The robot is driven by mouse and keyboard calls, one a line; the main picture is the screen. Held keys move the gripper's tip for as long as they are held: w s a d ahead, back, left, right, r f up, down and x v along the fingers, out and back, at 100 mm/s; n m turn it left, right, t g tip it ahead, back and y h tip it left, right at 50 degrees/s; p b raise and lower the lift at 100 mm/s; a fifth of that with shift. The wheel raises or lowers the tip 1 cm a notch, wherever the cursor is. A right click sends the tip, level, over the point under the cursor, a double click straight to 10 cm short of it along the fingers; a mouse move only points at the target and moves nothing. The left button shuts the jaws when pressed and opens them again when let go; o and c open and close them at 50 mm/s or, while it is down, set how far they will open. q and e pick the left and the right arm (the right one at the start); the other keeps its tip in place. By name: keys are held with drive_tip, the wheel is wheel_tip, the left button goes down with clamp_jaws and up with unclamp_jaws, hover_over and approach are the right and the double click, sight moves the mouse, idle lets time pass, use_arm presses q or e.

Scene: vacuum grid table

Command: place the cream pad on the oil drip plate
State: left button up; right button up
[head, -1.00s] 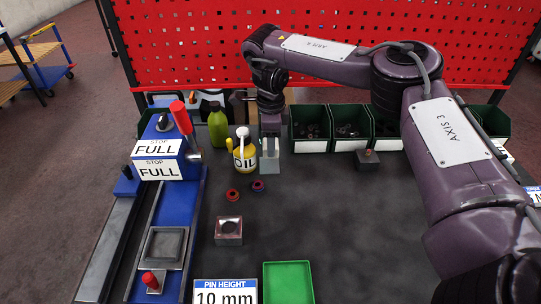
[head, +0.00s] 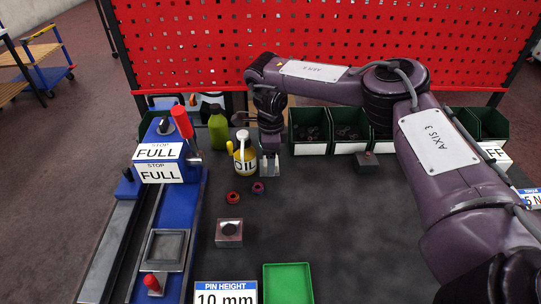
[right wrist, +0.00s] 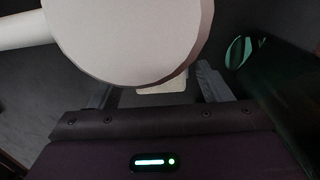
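The cream pad (right wrist: 162,86) shows in the right wrist view as a small pale piece between my spread fingers, partly hidden by a large pale round body in front. My right gripper (head: 270,168) is low over the table, just right of the yellow and white oil can (head: 244,158). Its two grey fingers stand apart, and in the right wrist view (right wrist: 158,90) neither is seen touching the pad. I cannot clearly tell the oil drip plate from the other items. My left gripper is out of view.
Green bins (head: 310,135) line the back, with a green bottle (head: 218,132) left of them. Red rings (head: 233,197), a metal block (head: 229,233) and a green tray (head: 288,283) lie nearer. A blue fixture (head: 160,190) stands left.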

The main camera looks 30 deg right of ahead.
drive_tip(key=shift+r, duration=0.65)
wheel_tip(320, 180, up, 5)
drive_tip(key=shift+w+r+b, duration=0.1)
drive_tip(key=shift+b, duration=0.4)
wheel_tip(320, 180, up, 6)
drive_tip(key=shift+f+p, duration=0.1)
drive_tip(key=shift+p, duration=0.7)
